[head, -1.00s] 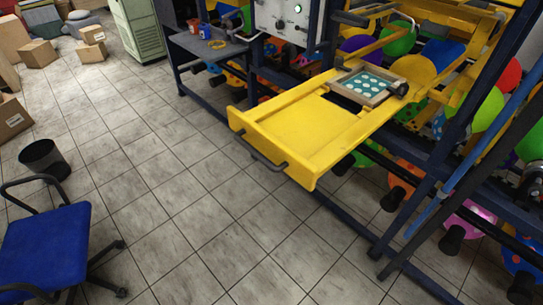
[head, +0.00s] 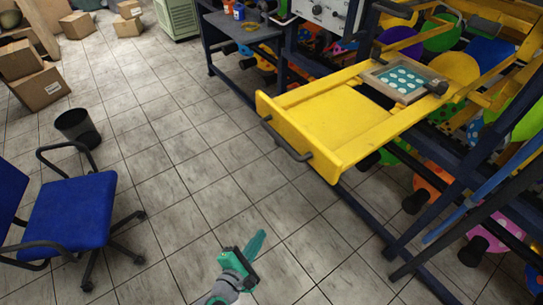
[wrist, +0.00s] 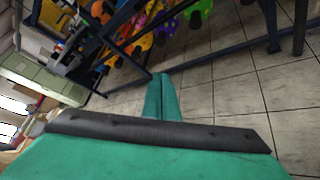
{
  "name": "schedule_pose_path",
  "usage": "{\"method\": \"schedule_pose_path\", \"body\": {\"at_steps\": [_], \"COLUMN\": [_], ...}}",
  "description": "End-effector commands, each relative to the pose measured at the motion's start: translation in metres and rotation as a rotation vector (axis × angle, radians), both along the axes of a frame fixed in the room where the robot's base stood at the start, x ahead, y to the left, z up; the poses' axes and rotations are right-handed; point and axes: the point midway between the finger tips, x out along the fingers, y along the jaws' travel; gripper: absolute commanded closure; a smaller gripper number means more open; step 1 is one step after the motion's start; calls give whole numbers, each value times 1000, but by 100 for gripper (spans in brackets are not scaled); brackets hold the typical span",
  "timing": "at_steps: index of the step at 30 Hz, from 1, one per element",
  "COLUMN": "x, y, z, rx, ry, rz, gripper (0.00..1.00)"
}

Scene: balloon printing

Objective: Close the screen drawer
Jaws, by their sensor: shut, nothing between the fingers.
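The yellow screen drawer (head: 345,118) is pulled out from the machine frame at the upper right in the head view. Its dark handle (head: 286,139) is on the front panel facing me. A framed screen with pale dots (head: 402,80) lies toward the rear of the drawer. My green gripper (head: 258,243) is low in the head view, over the floor, in front of the drawer and apart from it. Its fingers (wrist: 162,96) are together and empty in the wrist view. The drawer cannot be made out clearly in the wrist view.
A blue office chair (head: 70,210) and a black bin (head: 78,128) stand at the left. Cardboard boxes (head: 40,95) lie beyond. The dark blue machine frame (head: 375,225) with coloured balloons runs along the right. Tiled floor between chair and machine is clear.

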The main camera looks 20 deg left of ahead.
Motion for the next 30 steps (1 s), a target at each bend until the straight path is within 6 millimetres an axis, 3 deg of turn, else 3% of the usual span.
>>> {"method": "schedule_pose_path", "body": {"at_steps": [3, 7, 12, 16, 19, 23, 30], "x": [24, 37, 33, 20, 9, 2, 17], "y": [20, 38, 59, 69, 74, 76, 62], "z": [41, 94, 167, 209, 230, 243, 249], "rx": [-256, -518, -786, -910, -963, -993, -1001], "ry": [-54, -100, -135, -133, -126, -116, -110], "rz": [-12, -73, -209, -314, -372, -415, -425], "gripper": [100, 100, 100, 100, 100, 100, 100]}}
